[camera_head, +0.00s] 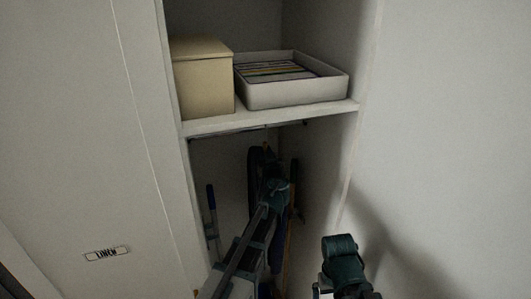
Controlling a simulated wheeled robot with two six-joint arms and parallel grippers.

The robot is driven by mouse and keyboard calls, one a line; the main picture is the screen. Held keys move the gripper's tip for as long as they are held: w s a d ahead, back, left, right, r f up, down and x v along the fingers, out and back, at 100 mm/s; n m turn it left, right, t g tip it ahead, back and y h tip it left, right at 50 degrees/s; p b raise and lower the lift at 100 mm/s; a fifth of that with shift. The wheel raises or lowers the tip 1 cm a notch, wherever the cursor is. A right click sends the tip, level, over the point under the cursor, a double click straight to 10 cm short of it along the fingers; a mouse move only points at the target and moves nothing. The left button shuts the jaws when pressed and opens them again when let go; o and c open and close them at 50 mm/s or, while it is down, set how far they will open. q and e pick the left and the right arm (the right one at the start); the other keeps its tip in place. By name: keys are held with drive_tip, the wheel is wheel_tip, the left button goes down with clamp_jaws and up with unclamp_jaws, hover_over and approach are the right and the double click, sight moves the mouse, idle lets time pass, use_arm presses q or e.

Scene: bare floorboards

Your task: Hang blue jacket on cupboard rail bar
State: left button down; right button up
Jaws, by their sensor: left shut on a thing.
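The cupboard rail bar (250,130) is a thin dark line just under the shelf, running across the open cupboard. My left arm reaches into the lower space. My left gripper (268,165) is below the rail, shut on what looks like the blue jacket. The jacket (276,252) shows only as dark blue patches behind my arm. My wrist hides most of it, and its contact with the rail cannot be made out. Part of my right arm shows at the lower right, but its gripper does not show.
The shelf (300,115) above the rail holds a beige lidded box (203,80) and a white tray (290,95) of files. A door labelled LINEN (90,150) is at left, a plain pale wall at right.

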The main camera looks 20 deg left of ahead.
use_arm(q)
drive_tip(key=c, duration=0.7)
unclamp_jaws()
drive_tip(key=v, duration=1.4)
